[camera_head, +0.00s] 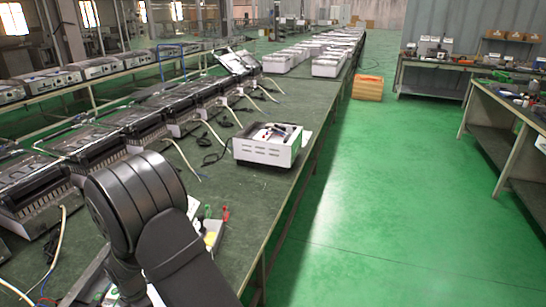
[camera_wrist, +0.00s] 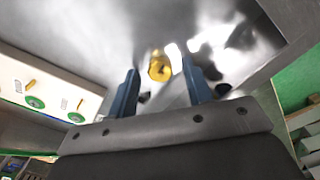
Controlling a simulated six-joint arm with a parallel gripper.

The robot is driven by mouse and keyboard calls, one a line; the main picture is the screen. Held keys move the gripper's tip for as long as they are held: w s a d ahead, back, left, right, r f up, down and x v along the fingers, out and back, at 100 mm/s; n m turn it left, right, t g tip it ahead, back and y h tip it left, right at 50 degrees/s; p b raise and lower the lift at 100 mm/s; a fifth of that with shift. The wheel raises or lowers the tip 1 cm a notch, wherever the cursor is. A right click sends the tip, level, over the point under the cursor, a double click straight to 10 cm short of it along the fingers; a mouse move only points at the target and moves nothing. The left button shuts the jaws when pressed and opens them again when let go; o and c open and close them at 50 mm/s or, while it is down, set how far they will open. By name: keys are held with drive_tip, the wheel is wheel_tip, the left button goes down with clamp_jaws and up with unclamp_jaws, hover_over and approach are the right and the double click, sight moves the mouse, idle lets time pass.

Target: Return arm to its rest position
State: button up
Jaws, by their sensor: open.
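My arm (camera_head: 150,205) shows dark grey at the lower left in the head view, bent over the green workbench (camera_head: 240,198). My gripper is hidden in the head view. In the wrist view my gripper (camera_wrist: 160,88) shows two blue fingers, apart from each other. A yellow round piece (camera_wrist: 159,67) shows between and beyond the fingertips, close to a shiny metal surface (camera_wrist: 90,25). I cannot tell how far it is from the fingers, and nothing is clearly held.
A white box-shaped unit (camera_head: 267,146) stands on the bench right of my arm. Several dark heater units (camera_head: 90,148) line the bench's left side, with loose cables. Small tools (camera_head: 213,225) lie beside my arm. The green floor (camera_head: 390,200) to the right is clear. A white panel with green-ringed holes (camera_wrist: 50,85) is at left in the wrist view.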

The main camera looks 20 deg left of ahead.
drive_tip(key=m, duration=1.3)
drive_tip(key=shift+m, duration=0.4)
